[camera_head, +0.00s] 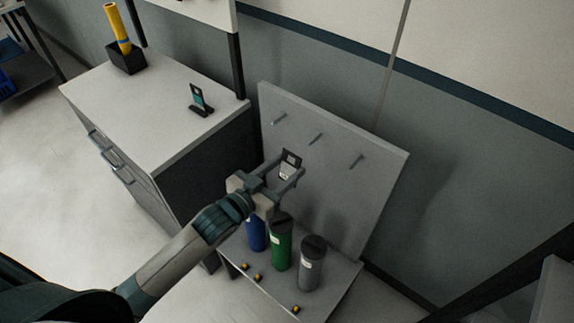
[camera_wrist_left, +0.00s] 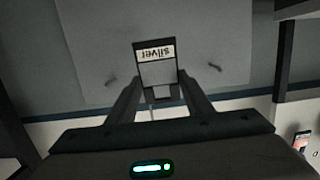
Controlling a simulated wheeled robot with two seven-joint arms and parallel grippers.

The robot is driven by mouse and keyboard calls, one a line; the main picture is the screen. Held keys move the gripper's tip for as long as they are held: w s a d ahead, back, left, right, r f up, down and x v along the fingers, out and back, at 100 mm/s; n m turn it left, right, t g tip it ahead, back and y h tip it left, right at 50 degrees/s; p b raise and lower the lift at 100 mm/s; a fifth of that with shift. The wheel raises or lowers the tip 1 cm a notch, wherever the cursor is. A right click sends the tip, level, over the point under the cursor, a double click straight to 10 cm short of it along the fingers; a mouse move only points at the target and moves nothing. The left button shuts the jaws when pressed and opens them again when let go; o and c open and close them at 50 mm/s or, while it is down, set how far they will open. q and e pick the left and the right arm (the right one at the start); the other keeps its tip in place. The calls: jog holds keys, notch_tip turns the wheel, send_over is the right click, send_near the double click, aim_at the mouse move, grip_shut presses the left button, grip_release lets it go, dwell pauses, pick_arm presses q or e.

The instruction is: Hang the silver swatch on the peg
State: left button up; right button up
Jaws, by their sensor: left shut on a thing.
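The silver swatch (camera_head: 290,160) is a small dark-framed card with a pale panel. In the left wrist view the swatch (camera_wrist_left: 156,68) shows its "silver" label upside down. My left gripper (camera_head: 284,178) is shut on it and holds it in front of the grey peg board. Three short pegs stick out of the board: a left peg (camera_head: 279,119), a middle peg (camera_head: 315,138) and a right peg (camera_head: 357,161). The swatch appears below and left of the middle peg in the head view. Two pegs flank the swatch in the wrist view. My right gripper is not in view.
Blue (camera_head: 256,234), green (camera_head: 281,245) and grey (camera_head: 311,264) cylinders stand on a low table (camera_head: 330,290) below the board, near my left gripper. A cabinet (camera_head: 160,110) at left carries a small card stand (camera_head: 199,101) and a black box (camera_head: 127,60) with a yellow roll.

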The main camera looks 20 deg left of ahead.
pick_arm(q)
jog(key=shift+w+d, duration=0.1)
jog(key=shift+w, duration=0.05)
jog(key=shift+w+d+f+b, duration=0.1)
jog(key=shift+w+d+b, duration=0.05)
jog(key=shift+w+b, duration=0.25)
jog(key=shift+b+x, duration=0.35)
jog(key=shift+x, duration=0.5)
jog(key=shift+b+x, duration=0.4)
jog(key=shift+x, duration=0.4)
jog(key=b+x, duration=0.1)
jog(key=x, duration=0.4)
jog(key=shift+b, duration=0.3)
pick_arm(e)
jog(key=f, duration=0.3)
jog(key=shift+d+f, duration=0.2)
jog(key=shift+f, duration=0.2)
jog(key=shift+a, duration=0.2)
